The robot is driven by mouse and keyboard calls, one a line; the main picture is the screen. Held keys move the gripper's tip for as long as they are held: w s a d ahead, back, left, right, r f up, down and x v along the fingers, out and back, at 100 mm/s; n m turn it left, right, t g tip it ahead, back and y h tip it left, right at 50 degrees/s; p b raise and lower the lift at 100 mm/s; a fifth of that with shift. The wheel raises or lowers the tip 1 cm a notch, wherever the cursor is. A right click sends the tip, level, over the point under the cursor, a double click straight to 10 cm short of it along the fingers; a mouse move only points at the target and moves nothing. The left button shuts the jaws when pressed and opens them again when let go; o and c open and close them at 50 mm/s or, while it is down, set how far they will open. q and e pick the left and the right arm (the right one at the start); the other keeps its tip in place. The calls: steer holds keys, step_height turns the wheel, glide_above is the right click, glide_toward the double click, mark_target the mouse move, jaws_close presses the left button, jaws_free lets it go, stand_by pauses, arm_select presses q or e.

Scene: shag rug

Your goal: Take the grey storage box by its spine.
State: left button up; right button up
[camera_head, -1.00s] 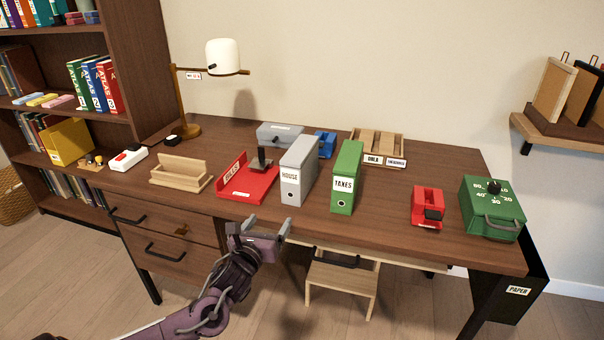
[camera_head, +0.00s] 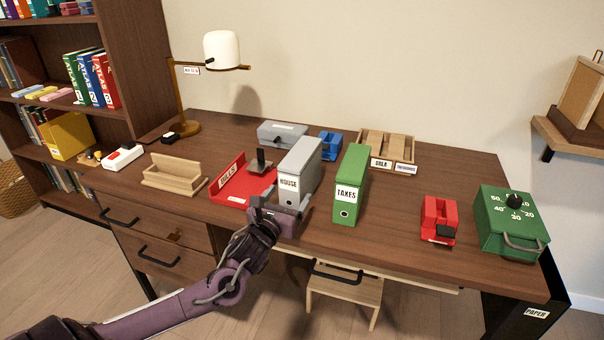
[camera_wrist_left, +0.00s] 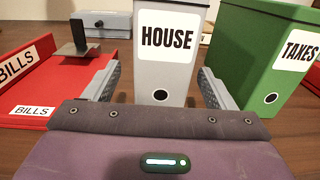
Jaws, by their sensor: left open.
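The grey storage box (camera_head: 301,166), labelled HOUSE on its spine, stands upright on the desk. In the left wrist view the grey box (camera_wrist_left: 164,80) is straight ahead, with its spine and finger hole facing me. My left gripper (camera_head: 278,203) is at the desk's front edge, just in front of the spine. It also shows in the left wrist view (camera_wrist_left: 160,88), open, with one finger on either side of the spine's lower part. Whether the fingers touch the box cannot be told. My right gripper is in neither view.
A green TAXES box (camera_head: 349,187) stands close on the right. A red BILLS tray (camera_head: 232,190) with a dark-handled object lies close on the left. A flat grey case (camera_head: 282,135) and a blue item (camera_head: 331,146) are behind.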

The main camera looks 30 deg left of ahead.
arm_select(q)
steer(key=w, duration=0.5)
steer(key=shift+a+f, duration=0.2)
steer(key=shift+a, duration=0.15)
steer(key=shift+c, duration=0.2)
steer(key=c, duration=1.2)
steer(key=shift+r, duration=0.1)
steer(key=shift+c, duration=0.6)
steer(key=shift+r, duration=0.1)
